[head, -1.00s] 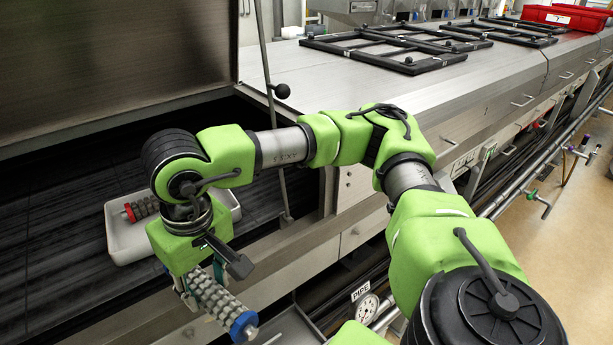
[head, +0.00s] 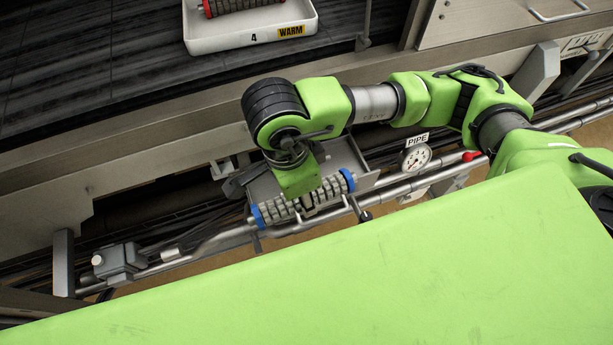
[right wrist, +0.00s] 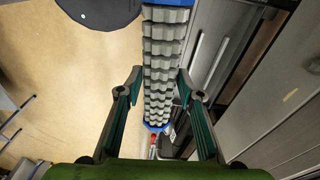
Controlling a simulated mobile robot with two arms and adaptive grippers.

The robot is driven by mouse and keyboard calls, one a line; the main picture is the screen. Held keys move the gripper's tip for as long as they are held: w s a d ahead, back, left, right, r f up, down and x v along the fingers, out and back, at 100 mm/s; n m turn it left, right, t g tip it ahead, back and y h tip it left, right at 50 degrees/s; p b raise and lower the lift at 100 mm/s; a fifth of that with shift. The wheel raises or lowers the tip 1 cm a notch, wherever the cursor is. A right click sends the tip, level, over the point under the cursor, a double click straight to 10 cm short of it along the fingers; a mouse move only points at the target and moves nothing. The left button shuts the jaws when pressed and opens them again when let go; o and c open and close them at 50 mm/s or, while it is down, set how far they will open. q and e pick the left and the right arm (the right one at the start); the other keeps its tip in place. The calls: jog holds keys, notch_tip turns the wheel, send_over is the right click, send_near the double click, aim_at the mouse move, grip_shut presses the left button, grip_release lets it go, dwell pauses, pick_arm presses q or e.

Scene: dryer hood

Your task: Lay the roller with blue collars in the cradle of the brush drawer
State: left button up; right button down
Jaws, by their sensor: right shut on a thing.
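The roller with blue collars (head: 272,211) has grey ribbed segments and a blue collar at each end. My right gripper (head: 305,203) is shut on its middle and holds it roughly level along the front of the brush drawer. The right wrist view shows the roller (right wrist: 160,62) running between the two fingers of the right gripper (right wrist: 160,88). The brush drawer (head: 345,157) is an open grey metal tray below the machine's edge, partly covered by my arm and the roller. Its cradle is not clearly visible; I cannot tell whether the roller touches it. My left gripper is not in view.
A white tray (head: 235,42) marked 4 WARM holds a roller with red collars (head: 245,4) on the dark bed above. A PIPE gauge (head: 416,157) and metal pipes (head: 430,178) lie right of the drawer. A grey box (head: 122,262) is at lower left.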

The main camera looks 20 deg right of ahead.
jog(key=shift+s+a+f+m, duration=0.2)
jog(key=shift+a+f+m, duration=0.05)
jog(key=shift+m, duration=0.05)
jog(key=shift+w+f, duration=0.1)
jog(key=shift+w, duration=0.05)
jog(key=w+d+f+p, duration=0.1)
jog(key=w+f, duration=0.1)
jog(key=w, duration=0.1)
jog(key=w+d+f+p, duration=0.1)
jog(key=w+d+f, duration=0.1)
jog(key=w+f, duration=0.1)
jog(key=w+d+f+p, duration=0.1)
jog(key=w+f, duration=0.2)
jog(key=w, duration=0.2)
jog(key=shift+w+d+f, duration=0.25)
jog(key=shift+d, duration=0.15)
jog(key=shift+w+d+f+p, duration=0.15)
jog(key=shift+w+f+p, duration=0.2)
jog(key=shift+f, duration=0.15)
jog(key=shift+w+d+f, duration=0.1)
jog(key=shift+f, duration=0.25)
notch_tip(320, 180, down, 3)
jog(key=shift+r+p, duration=0.2)
jog(key=shift+p, duration=0.5)
jog(key=shift+f, duration=0.1)
